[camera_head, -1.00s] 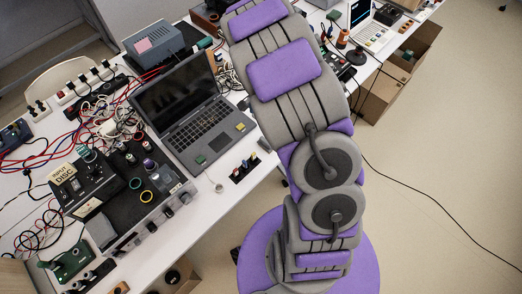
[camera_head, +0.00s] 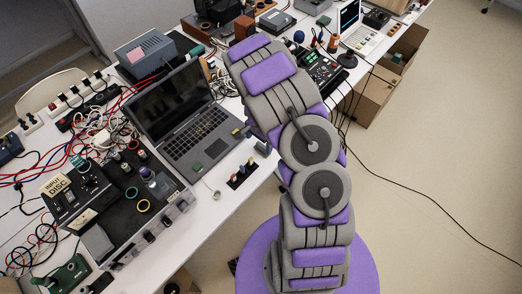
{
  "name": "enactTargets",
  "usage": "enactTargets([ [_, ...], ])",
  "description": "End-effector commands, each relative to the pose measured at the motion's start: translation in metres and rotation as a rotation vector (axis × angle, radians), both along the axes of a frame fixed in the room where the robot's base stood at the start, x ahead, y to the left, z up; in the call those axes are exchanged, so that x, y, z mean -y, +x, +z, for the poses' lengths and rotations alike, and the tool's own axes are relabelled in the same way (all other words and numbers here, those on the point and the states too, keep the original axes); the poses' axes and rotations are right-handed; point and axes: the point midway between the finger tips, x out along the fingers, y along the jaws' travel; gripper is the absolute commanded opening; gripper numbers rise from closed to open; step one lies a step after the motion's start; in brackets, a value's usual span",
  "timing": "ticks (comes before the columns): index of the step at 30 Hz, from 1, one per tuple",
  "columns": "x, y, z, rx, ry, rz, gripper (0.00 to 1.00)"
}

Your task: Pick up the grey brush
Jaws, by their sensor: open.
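I cannot make out a grey brush anywhere on the cluttered table (camera_head: 213,205). My grey and purple arm rises through the middle of the view and bends to the upper left over the table's right side. My gripper does not show; the arm's far end hides whatever is behind it.
An open laptop (camera_head: 190,120) stands mid-table. A black mixer labelled INPUT DISC (camera_head: 110,195), tangled cables (camera_head: 85,140) and a grey box (camera_head: 147,55) crowd the left. Another laptop (camera_head: 368,36) is at the back right. A cardboard box (camera_head: 375,95) and a floor cable (camera_head: 440,205) lie right.

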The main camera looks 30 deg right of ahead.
Motion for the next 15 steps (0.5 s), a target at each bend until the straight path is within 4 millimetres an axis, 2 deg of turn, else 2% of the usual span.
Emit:
enactTargets([
  [1,0.001,-0.001,-0.008,-0.003,0.003,-0.002,1.00],
  [8,0.003,-0.001,-0.021,-0.001,0.004,0.000,1.00],
  [15,0.005,-0.001,-0.055,-0.002,0.002,-0.002,1.00],
])
